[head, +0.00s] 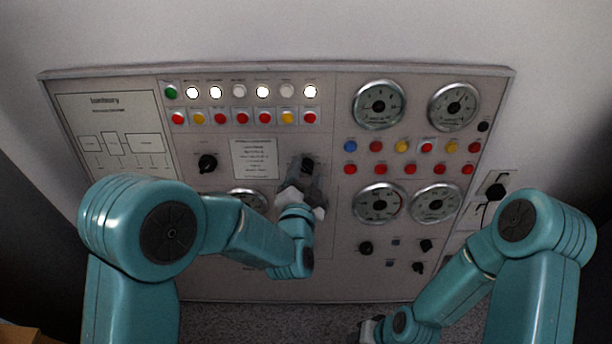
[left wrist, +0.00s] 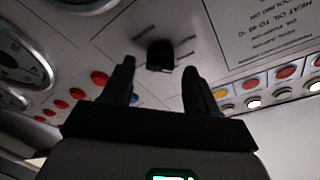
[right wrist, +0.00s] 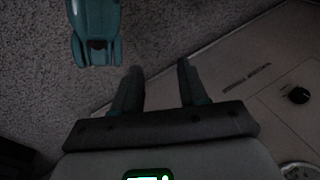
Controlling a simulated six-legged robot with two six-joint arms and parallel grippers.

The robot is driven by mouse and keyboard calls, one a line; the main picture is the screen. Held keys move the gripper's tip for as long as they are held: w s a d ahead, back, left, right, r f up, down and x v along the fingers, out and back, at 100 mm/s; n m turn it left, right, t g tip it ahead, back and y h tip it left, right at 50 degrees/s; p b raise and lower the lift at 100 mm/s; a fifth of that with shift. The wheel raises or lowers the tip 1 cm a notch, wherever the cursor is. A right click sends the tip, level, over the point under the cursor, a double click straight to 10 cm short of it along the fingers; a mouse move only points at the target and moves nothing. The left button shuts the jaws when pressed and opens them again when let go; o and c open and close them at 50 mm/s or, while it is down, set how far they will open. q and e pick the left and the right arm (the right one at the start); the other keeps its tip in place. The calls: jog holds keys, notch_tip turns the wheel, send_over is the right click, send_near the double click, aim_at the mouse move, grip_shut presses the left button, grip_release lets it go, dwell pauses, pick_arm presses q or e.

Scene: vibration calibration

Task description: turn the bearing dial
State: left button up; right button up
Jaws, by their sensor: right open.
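A black dial (head: 307,161) sits on the grey panel, and my left gripper (head: 303,174) is in front of it, partly covering it in the head view. In the left wrist view the black dial (left wrist: 160,55) shows between the two open fingertips, with a gap on each side. The label by it is too blurred to read. A second black dial (head: 207,163) is farther left. My right gripper (head: 370,330) is low, below the panel, and its fingers (right wrist: 160,68) are apart and empty in the right wrist view.
The control panel (head: 215,285) carries lamps, coloured buttons, round gauges (head: 380,104) and several small knobs (head: 366,248) at the lower right. A black plug or switch (head: 495,191) is at the right side. Grey carpet lies below the panel.

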pick_arm(q)
jog(key=s+a+p, duration=0.2)
jog(key=s+p, duration=0.9)
jog(key=s, duration=0.5)
jog(key=shift+a+r, duration=0.15)
jog(key=shift+r, duration=0.3)
pick_arm(e)
notch_tip(320, 180, up, 10)
jog(key=s+a, duration=0.1)
jog(key=shift+s+a+r+n+g, duration=0.15)
jog(key=shift+s+r+n+g, duration=0.05)
jog(key=shift+s+n+g, duration=0.1)
pick_arm(q)
jog(key=shift+s, duration=0.1)
